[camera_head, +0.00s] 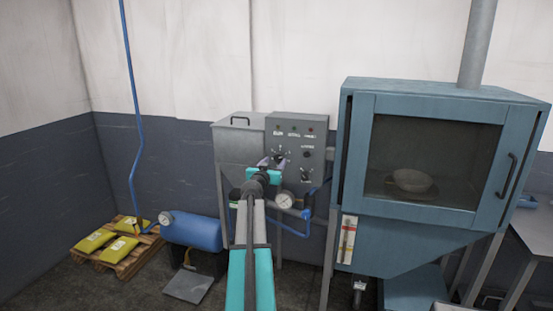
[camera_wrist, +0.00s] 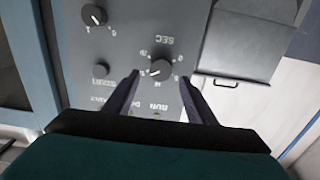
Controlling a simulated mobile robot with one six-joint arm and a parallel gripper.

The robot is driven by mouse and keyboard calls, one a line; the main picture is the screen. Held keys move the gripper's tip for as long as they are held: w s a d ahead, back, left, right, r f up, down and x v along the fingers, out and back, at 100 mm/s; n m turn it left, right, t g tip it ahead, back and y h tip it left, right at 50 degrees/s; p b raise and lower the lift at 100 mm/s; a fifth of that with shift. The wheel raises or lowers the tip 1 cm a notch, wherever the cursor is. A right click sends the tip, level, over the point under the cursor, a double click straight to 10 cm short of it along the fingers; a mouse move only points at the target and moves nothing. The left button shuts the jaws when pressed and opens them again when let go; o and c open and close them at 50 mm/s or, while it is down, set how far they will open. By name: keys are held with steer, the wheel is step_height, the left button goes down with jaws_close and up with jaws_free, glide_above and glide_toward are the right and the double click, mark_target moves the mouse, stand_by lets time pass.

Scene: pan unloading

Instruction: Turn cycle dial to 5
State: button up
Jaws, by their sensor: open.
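The grey control panel (camera_head: 310,134) stands beside the blue cabinet. In the wrist view its face (camera_wrist: 150,25) appears rotated. A black dial (camera_wrist: 160,68) with a white pointer mark and a ring of numbers, labelled SEC, lies between my finger tips in the picture. Its exact setting is too small to read. My gripper (camera_wrist: 160,78) is open, with one finger on each side of this dial; I cannot tell whether they touch it. In the head view my gripper (camera_head: 272,162) is in front of the panel and hides part of it. A second black dial (camera_wrist: 94,15) sits farther left.
The blue cabinet (camera_head: 375,98) with a glass door stands right of the panel, a bowl (camera_head: 412,180) inside. A grey hopper (camera_head: 236,118) adjoins the panel's left. A blue tank (camera_head: 192,230), a gauge (camera_head: 284,200) and a pallet with yellow bags (camera_head: 95,240) are lower down.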

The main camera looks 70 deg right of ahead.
mark_target(278, 158)
steer(key=shift+w+d+p, duration=0.1)
steer(key=shift+d+p, duration=0.6)
steer(key=shift+d, duration=1.25)
steer(key=c, duration=0.9)
steer(key=shift+a, duration=0.3)
steer(key=shift+c, duration=0.7)
steer(key=shift+d, duration=0.25)
